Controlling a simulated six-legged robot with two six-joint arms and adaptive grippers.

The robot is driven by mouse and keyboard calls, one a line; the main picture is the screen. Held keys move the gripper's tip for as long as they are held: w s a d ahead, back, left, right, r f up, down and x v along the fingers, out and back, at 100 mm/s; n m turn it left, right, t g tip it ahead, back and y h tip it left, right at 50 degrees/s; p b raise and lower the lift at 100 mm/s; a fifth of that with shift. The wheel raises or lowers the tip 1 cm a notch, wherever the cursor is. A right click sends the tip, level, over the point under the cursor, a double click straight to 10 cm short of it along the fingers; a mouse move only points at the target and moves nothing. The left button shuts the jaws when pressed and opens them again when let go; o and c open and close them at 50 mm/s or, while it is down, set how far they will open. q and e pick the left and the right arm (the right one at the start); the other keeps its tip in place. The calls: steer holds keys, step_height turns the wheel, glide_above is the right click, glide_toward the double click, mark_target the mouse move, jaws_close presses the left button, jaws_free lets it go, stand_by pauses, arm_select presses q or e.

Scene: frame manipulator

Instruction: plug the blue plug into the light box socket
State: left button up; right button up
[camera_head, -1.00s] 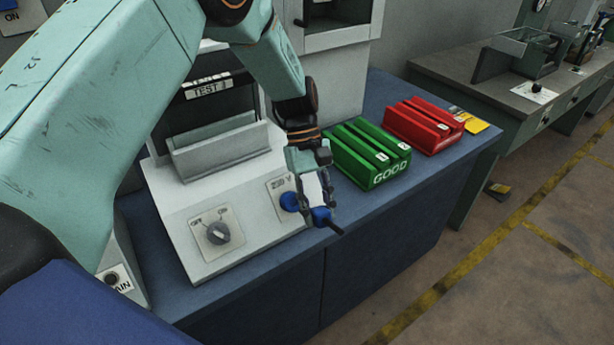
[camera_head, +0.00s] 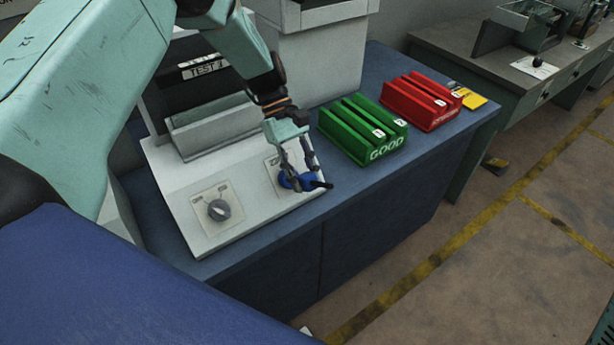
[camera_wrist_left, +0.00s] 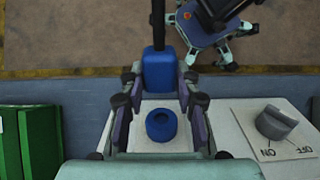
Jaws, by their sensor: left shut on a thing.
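The light box (camera_head: 250,215) is a pale sloped console with a blue round socket (camera_head: 284,180) on its right side. The socket also shows whole in the left wrist view (camera_wrist_left: 161,125), with a dark hole. My left gripper (camera_head: 303,182) is shut on the blue plug (camera_head: 311,184), close to the socket on its right side. In the left wrist view the plug (camera_wrist_left: 158,72) sits between the fingertips, its black cable running away upward. There the plug and socket look apart; the gap in depth is hard to tell. My right gripper is not in view.
An OFF/ON knob (camera_head: 219,210) sits left of the socket. A green GOOD rack (camera_head: 350,146) and a red rack (camera_head: 420,112) stand to the right on the blue bench (camera_head: 345,200). A grey bench (camera_head: 455,62) is at the back right.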

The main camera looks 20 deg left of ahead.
arm_select(q)
steer(key=a+f+b, duration=0.1)
steer(key=w+a+f+b, duration=0.1)
steer(key=a+b, duration=0.1)
steer(key=shift+w+a+f, duration=0.15)
steer(key=shift+w+f, duration=0.2)
steer(key=shift+f, duration=0.05)
steer(key=shift+d, duration=0.25)
steer(key=shift+a, duration=0.2)
steer(key=shift+d, duration=0.15)
stand_by(0.4)
stand_by(0.6)
